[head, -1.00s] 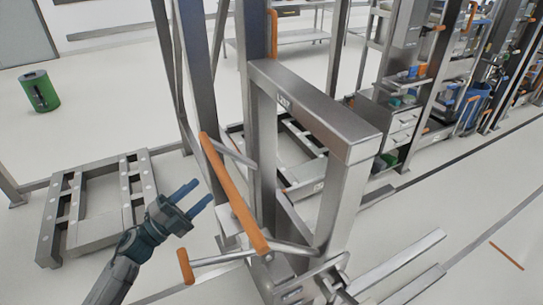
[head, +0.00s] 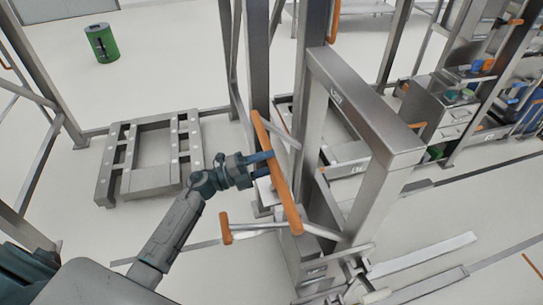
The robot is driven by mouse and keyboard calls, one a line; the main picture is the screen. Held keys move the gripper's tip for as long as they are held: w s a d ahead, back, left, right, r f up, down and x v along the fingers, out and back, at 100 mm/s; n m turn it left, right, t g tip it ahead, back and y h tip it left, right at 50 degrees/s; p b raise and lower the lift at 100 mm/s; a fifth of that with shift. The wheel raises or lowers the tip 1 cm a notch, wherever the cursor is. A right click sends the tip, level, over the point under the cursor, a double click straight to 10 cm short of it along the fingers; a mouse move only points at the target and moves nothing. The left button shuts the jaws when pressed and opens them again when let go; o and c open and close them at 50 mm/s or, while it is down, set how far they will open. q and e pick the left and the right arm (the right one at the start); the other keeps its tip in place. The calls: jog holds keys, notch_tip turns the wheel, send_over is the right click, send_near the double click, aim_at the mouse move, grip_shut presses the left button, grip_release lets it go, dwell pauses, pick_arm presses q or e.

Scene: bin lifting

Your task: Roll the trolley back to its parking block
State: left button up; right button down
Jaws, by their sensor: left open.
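The trolley (head: 368,130) is a grey metal upright frame with an orange push bar (head: 281,185) slanting along its left side. A short orange grip (head: 225,228) sticks out lower left on a metal rod. My left gripper (head: 267,163) is open, with its blue fingers at the upper part of the push bar. I cannot tell whether they touch or straddle it. Which thing is the parking block is not clear; a flat slotted grey metal frame (head: 112,163) lies on the floor to the left. My right gripper is not in view.
A green bin (head: 102,43) stands at the far left. Tall metal posts (head: 258,60) rise just behind the trolley. Shelving with drawers (head: 455,120) and blue containers stands at the right. Pale floor is open at the left and bottom right.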

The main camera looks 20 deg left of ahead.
pick_arm(q)
jog(key=shift+w+d+r, duration=0.15)
jog(key=shift+w+d, duration=0.25)
jog(key=shift+d, duration=0.15)
grip_shut()
